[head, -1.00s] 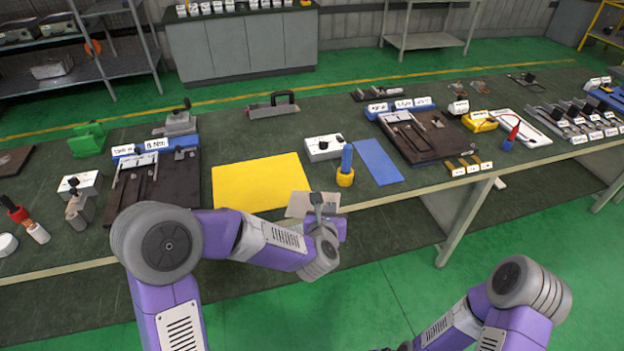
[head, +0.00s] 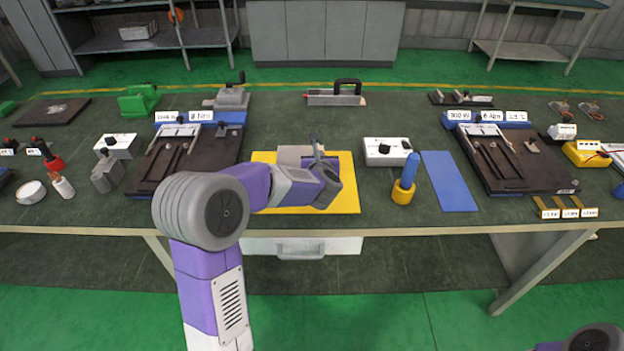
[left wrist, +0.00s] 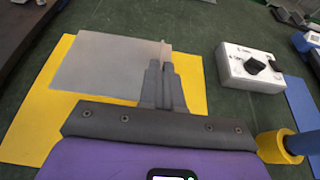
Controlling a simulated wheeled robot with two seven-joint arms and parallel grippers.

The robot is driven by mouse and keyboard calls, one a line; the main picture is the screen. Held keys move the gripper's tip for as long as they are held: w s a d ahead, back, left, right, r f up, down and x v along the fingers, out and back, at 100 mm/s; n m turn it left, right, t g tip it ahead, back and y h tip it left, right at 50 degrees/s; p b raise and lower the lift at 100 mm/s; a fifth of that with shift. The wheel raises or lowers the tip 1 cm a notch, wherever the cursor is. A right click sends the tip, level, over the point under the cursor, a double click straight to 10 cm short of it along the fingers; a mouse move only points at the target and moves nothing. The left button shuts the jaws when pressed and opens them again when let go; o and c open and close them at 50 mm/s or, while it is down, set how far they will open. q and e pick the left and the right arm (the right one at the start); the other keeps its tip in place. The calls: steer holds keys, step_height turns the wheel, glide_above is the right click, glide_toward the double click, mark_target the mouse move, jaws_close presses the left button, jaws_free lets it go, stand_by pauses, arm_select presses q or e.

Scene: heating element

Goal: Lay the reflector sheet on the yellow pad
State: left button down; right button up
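The reflector sheet (head: 292,154) is a thin grey rectangle over the far part of the yellow pad (head: 346,194). My left gripper (head: 316,158) is above the pad with its fingers together at the sheet's right edge, shut on it. In the left wrist view the sheet (left wrist: 100,65) covers the pad's (left wrist: 30,130) upper middle, reaching about its far edge. The left fingers (left wrist: 164,75) meet at the sheet's right side. Whether the sheet touches the pad or hovers just above it, I cannot tell. My right gripper is out of view.
A white box with a black knob (head: 386,152), a blue-handled tool in a yellow base (head: 405,180) and a blue mat (head: 448,181) lie right of the pad. A dark fixture board (head: 217,154) is on the left. The bench front edge is just below the pad.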

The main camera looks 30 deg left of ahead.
arm_select(q)
step_height(320, 180, down, 4)
steer(key=shift+s+b, duration=0.15)
steer(key=shift+b, duration=0.4)
step_height(320, 180, down, 5)
steer(key=shift+f+b, duration=0.1)
steer(key=shift+b, duration=0.75)
steer(key=c, duration=1.3)
jaws_free()
steer(key=shift+c, duration=0.2)
steer(key=p+v, duration=0.1)
steer(key=v, duration=1.1)
steer(key=shift+r+p, duration=0.25)
steer(key=shift+p, duration=0.05)
